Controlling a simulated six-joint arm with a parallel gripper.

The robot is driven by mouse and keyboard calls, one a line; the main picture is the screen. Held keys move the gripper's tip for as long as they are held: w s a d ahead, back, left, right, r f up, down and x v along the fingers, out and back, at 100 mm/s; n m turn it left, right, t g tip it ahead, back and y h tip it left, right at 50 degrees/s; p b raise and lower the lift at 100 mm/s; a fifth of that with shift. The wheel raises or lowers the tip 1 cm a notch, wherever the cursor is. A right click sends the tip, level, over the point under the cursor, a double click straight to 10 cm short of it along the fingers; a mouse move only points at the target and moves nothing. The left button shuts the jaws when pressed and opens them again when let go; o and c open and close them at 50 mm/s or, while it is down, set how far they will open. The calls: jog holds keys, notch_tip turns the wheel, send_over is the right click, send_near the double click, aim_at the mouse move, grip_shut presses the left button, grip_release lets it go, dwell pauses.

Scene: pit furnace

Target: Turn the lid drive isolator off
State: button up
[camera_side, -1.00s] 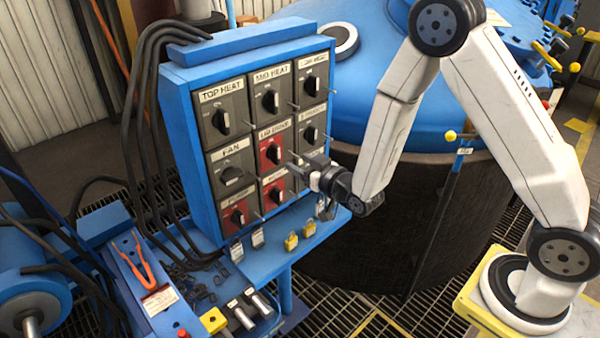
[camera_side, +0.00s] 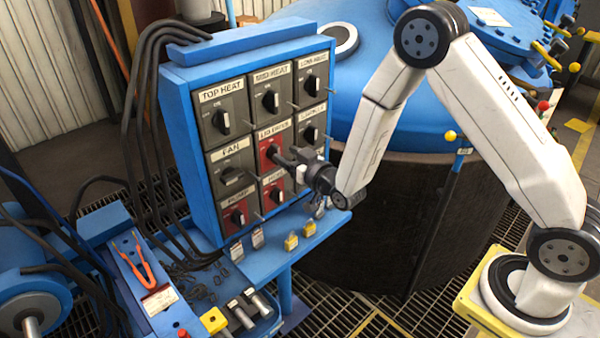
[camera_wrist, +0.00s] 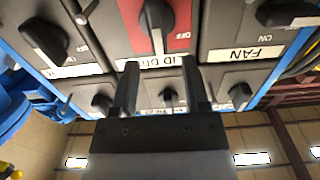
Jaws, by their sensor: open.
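The lid drive isolator is a red panel with a black rotary knob (camera_side: 271,152) in the middle of the blue switch cabinet. In the wrist view, which is upside down, its knob (camera_wrist: 156,20) stands upright, its white mark toward the "LID DRIVE" label; "OFF" is printed to one side. My gripper (camera_side: 288,160) is in front of this panel in the side view and partly hides the switches around it. In the wrist view my gripper (camera_wrist: 160,65) is open and empty, with its fingers spread either side of the label. The knob lies beyond the fingertips, not between them.
Thin pegs stick out beside the switches. The big blue furnace lid (camera_side: 390,100) stands behind my arm.

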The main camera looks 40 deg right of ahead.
aim_at(279, 149)
jog(key=shift+w, duration=1.9)
grip_shut()
